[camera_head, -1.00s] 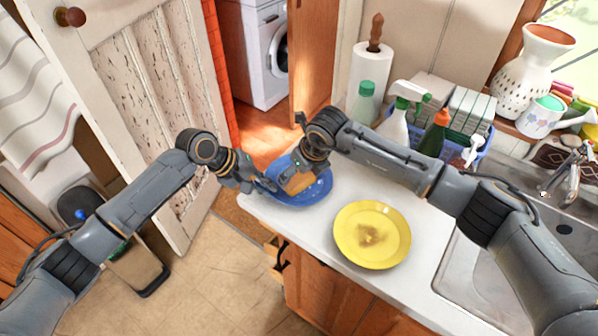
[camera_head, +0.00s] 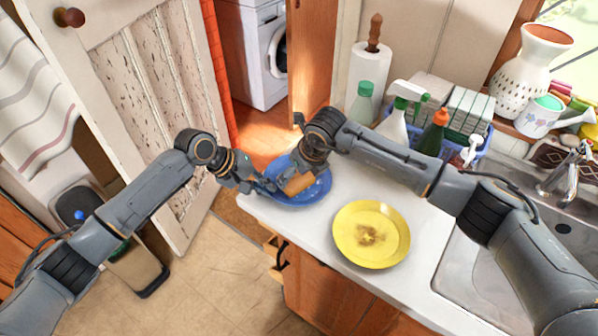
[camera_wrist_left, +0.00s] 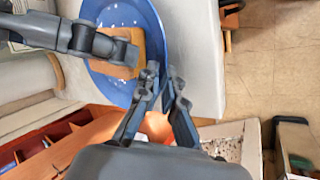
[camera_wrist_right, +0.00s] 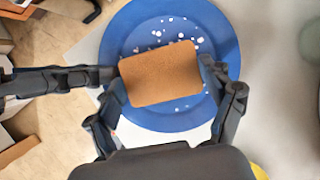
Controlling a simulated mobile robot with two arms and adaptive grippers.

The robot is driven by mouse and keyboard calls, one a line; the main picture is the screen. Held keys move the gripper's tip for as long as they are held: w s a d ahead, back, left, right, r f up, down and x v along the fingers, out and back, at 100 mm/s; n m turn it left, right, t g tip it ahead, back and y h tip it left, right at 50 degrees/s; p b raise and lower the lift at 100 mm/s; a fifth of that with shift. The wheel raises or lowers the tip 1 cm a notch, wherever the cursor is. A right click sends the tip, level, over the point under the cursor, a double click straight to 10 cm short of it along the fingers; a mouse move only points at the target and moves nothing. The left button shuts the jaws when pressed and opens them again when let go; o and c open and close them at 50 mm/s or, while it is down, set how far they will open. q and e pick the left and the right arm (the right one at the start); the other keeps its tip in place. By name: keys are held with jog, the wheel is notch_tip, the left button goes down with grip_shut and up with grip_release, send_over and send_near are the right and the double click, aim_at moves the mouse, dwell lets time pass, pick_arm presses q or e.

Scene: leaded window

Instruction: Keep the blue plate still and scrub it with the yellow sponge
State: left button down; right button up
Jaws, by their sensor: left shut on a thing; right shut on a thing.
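The blue plate (camera_head: 313,192) lies at the left end of the white counter, with white specks on its face in the right wrist view (camera_wrist_right: 170,117). My left gripper (camera_head: 262,184) is shut on the plate's rim; in the left wrist view (camera_wrist_left: 163,82) its fingers meet at the plate's edge. My right gripper (camera_wrist_right: 163,80) is shut on the sponge (camera_wrist_right: 160,73), an orange-brown block lying over the middle of the plate. The sponge also shows in the head view (camera_head: 299,183). Whether it presses on the plate is hard to tell.
A yellow plate (camera_head: 350,240) with a brown stain lies on the counter (camera_head: 300,228) in front of the blue plate. A paper towel roll (camera_head: 369,75), a green-capped bottle (camera_head: 362,104) and spray bottles (camera_head: 395,125) stand behind. The sink (camera_head: 480,285) is at the right.

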jog(key=shift+w+d, duration=0.25)
jog(key=shift+d, duration=0.05)
jog(key=shift+s+d+r, duration=0.15)
jog(key=shift+s+d, duration=0.1)
jog(key=shift+d, duration=0.1)
jog(key=shift+w+a, duration=0.65)
jog(key=shift+a, duration=0.25)
jog(key=shift+d, duration=0.1)
